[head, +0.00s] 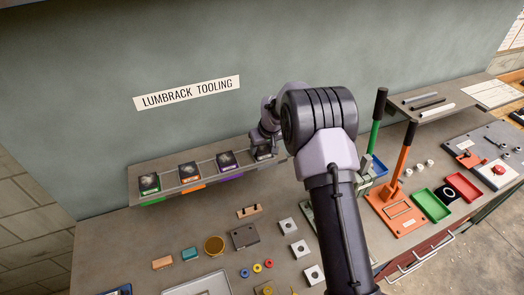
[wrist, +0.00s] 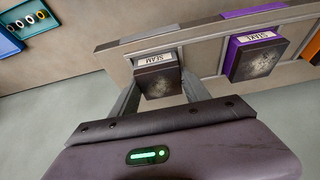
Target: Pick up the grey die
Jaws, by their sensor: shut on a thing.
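The grey die (wrist: 158,83) is a dark block with a speckled face and a white label strip, seen upside down in the wrist view. My gripper (wrist: 160,88) has one finger on each side of it and is shut on it. The die is still at its place on the wall rack (wrist: 114,58); whether it touches the rack floor I cannot tell. In the head view, my gripper (head: 264,146) is at the rack's right end, and the die (head: 263,154) is partly hidden by it.
The purple die (wrist: 257,58) stands beside the grey one; the orange die (head: 189,172) and green die (head: 149,183) are further left in the head view. Below are the bench (head: 110,250), steel blocks and coloured rings. Presses with green and orange levers (head: 401,155) stand right of my arm.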

